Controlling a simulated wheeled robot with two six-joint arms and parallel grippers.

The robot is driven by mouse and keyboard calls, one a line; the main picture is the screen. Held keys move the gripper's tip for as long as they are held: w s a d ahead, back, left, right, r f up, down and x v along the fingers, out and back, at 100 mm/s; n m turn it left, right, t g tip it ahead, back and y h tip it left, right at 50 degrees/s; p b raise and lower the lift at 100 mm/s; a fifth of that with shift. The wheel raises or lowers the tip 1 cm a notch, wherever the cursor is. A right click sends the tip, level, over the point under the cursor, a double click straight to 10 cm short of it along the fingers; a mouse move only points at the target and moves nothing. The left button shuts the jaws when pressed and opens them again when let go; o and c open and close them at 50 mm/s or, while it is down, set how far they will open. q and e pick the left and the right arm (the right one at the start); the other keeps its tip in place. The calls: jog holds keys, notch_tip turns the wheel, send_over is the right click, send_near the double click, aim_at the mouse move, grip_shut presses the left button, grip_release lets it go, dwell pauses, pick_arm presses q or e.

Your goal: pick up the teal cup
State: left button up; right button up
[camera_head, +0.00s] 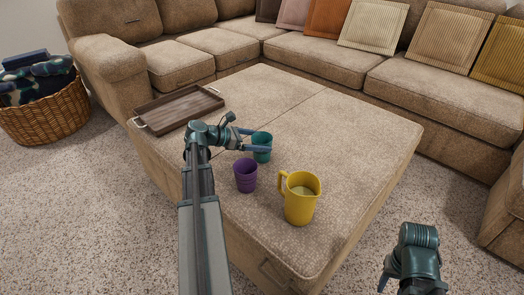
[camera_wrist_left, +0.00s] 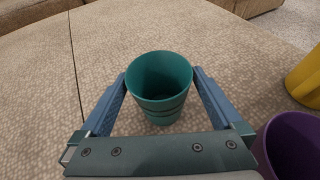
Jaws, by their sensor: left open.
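The teal cup (camera_head: 262,147) stands upright on the beige ottoman (camera_head: 345,130), behind the purple cup. My left gripper (camera_head: 258,140) is open at the teal cup. In the left wrist view the teal cup (camera_wrist_left: 160,85) sits between the two blue fingers of the left gripper (camera_wrist_left: 160,92), one on each side. I cannot tell whether either finger touches it. The cup's mouth faces up and it looks empty. My right arm (camera_head: 412,260) shows at the lower right, away from the ottoman, and its fingertips are not clear.
A purple cup (camera_head: 245,175) and a yellow pitcher (camera_head: 300,198) stand close by, nearer the front. A brown wooden tray (camera_head: 178,106) lies at the ottoman's left. A sofa (camera_head: 330,62) with cushions surrounds the back. The ottoman's right half is clear.

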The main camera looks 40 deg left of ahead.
aim_at(269, 141)
pick_arm(q)
jog(key=b+x, duration=0.1)
jog(key=x, duration=0.3)
jog(key=shift+w, duration=0.2)
jog(key=shift+r, duration=0.1)
jog(key=c, duration=1)
jog(key=shift+r, duration=0.1)
